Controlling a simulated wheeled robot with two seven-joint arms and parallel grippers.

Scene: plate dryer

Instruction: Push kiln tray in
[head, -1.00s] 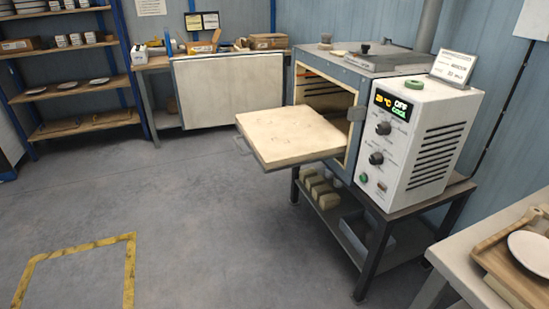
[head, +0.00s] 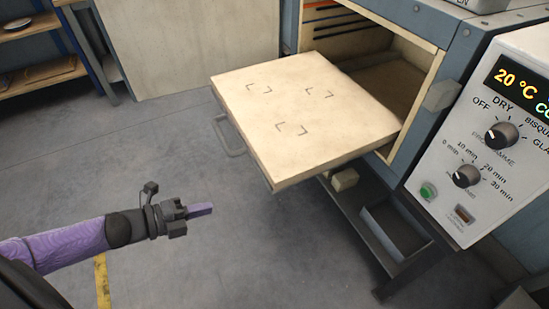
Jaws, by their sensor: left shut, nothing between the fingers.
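The kiln tray (head: 300,92) is a flat cream slab with several dark corner-bracket marks on top. It sticks out of the kiln's open chamber toward the left, with its inner end at the opening. A grey handle (head: 229,138) hangs on its outer left edge. The kiln (head: 412,140) is blue-grey with a cream-lined opening. My left gripper (head: 203,211) is shut and empty, below and left of the tray, apart from the handle. My right gripper is not in view.
The white control panel (head: 485,140) reads 20 °C and has two knobs and a green button. The open kiln door (head: 190,45) stands at the back left. A shelf under the kiln holds a grey bin (head: 397,232). The floor left of the tray is clear.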

